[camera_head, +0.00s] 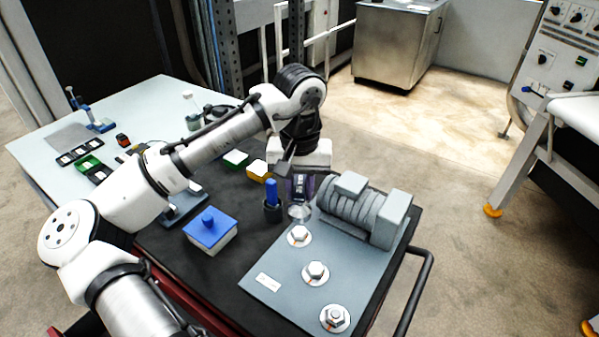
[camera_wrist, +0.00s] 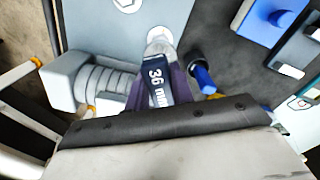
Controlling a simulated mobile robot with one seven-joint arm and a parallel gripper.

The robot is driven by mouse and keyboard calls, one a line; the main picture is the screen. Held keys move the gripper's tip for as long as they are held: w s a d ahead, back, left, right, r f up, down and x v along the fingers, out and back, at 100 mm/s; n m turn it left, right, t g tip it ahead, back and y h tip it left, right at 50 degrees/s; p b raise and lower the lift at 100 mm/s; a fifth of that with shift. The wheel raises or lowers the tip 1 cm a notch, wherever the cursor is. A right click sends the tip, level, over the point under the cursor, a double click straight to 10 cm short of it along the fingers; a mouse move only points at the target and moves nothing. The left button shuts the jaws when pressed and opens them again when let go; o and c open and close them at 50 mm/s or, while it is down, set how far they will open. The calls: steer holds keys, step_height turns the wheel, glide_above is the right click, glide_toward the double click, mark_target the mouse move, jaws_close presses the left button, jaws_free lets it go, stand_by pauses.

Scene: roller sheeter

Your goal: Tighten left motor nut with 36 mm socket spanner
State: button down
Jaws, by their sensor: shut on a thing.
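My gripper (camera_head: 299,188) points down beside the motor and is shut on a dark 36 mm socket spanner. The spanner (camera_wrist: 156,88) shows its "36 mm" label between the purple fingers in the wrist view. Its silver socket end (camera_head: 299,212) is low over the grey plate, just behind the nearest hex nut (camera_head: 299,236). I cannot tell whether the socket touches anything. Two more nuts, a middle one (camera_head: 315,272) and a front one (camera_head: 334,318), sit on pale washers. The grey ribbed motor (camera_head: 365,212) stands right of the gripper.
A blue-handled tool stands in a dark holder (camera_head: 272,212) close left of the spanner. The plate's front left part (camera_head: 285,298) is clear. A cart handle (camera_head: 415,290) borders the right.

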mark_target(299, 206)
steer(key=shift+s+f+b, duration=0.1)
steer(key=shift+f+b, duration=1.1)
steer(key=shift+f, duration=1.05)
steer(key=shift+p, duration=0.3)
steer(key=shift+f+b, duration=0.8)
steer(key=shift+f, duration=0.55)
stand_by(0.4)
steer(key=m, duration=0.3)
steer(key=shift+m+p, duration=0.3)
steer(key=shift+p, duration=0.1)
